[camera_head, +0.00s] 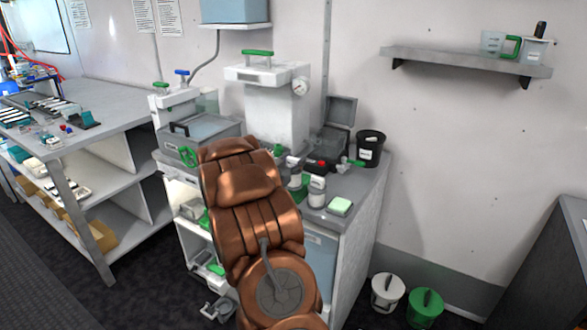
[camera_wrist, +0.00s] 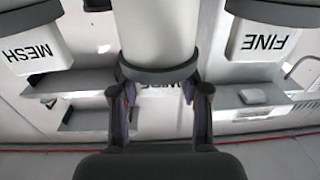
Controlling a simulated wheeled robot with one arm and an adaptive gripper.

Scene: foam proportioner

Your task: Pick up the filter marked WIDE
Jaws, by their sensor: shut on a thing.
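In the wrist view, my gripper (camera_wrist: 160,94) has its two fingers on either side of the middle white filter, shut on it. A partly covered dark label (camera_wrist: 160,89) between the fingertips appears to belong to the filter marked WIDE. A white cylinder with a grey collar (camera_wrist: 156,38) fills the top middle. The filter marked MESH (camera_wrist: 32,48) hangs to the left and the filter marked FINE (camera_wrist: 262,42) to the right, both apart from the fingers. In the head view, my copper-coloured arm hides my gripper and the filters.
In the head view, a grey workbench (camera_head: 355,195) carries a white machine with a gauge (camera_head: 300,87), a black bucket (camera_head: 370,148) and small containers. A wall shelf (camera_head: 465,60) is at right. White (camera_head: 388,290) and green (camera_head: 425,305) buckets stand on the floor.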

